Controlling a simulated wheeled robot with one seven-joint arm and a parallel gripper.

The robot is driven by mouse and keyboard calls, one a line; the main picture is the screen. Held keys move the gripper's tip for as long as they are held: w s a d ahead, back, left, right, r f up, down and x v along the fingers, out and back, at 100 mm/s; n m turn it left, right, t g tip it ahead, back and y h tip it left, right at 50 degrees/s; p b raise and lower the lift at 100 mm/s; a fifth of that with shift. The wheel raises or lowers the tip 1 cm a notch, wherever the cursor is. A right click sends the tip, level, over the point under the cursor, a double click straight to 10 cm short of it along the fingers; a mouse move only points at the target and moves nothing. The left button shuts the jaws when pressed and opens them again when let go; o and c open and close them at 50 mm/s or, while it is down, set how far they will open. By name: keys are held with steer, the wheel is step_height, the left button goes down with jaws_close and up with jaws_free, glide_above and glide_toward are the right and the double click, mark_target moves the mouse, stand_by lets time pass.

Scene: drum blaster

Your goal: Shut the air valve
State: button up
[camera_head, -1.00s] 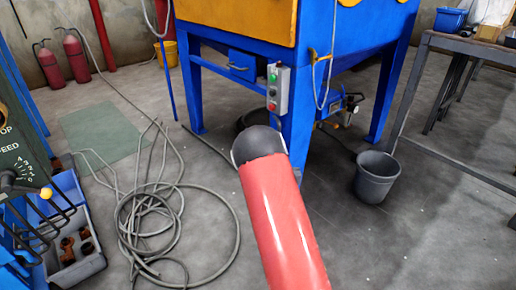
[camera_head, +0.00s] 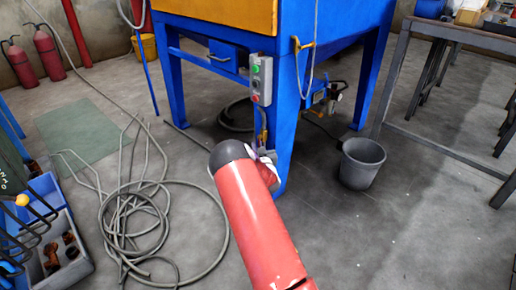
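The blue blaster cabinet (camera_head: 340,32) stands ahead on blue legs. A yellow handle (camera_head: 302,44) with a hose or cable sits on its front right edge. A second small yellow part (camera_head: 263,135) shows low on the front leg, just above the end of my arm. I cannot tell which of these is the air valve, or its position. My red arm reaches forward from the bottom of the picture. Its wrist end is in front of the leg's lower part, and a small part of my gripper (camera_head: 267,156) shows there. My arm hides most of it, including the fingertips.
A control box (camera_head: 261,80) with buttons is on the front leg. A dark bucket (camera_head: 362,163) stands right of it, near a metal bench (camera_head: 440,32). Coiled hose (camera_head: 140,225) covers the floor at left. A blue crate (camera_head: 75,270) stands at lower left.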

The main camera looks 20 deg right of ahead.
jaws_close()
steer(key=shift+s+r, duration=0.1)
stand_by(0.3)
steer(key=n+g+p, duration=0.1)
steer(key=s+g+p, duration=0.1)
steer(key=shift+s+d+r+n+g+p, duration=0.1)
steer(key=shift+s+d+n+g+p, duration=0.2)
steer(key=shift+d+n+g, duration=0.1)
steer(key=s+r+n+g+p, duration=0.1)
steer(key=g+p, duration=0.1)
steer(key=g, duration=0.1)
steer(key=s+d+r+n+g+h+p, duration=0.1)
steer(key=s+n+g+p, duration=0.1)
steer(key=g+p, duration=0.1)
steer(key=s+r+n+g+p, duration=0.1)
steer(key=s+g+p, duration=0.1)
steer(key=g, duration=0.3)
steer(key=shift+d+r+n+h+p, duration=0.3)
steer(key=shift+d+r+p, duration=0.05)
steer(key=shift+p, duration=0.1)
steer(key=shift+g, duration=0.3)
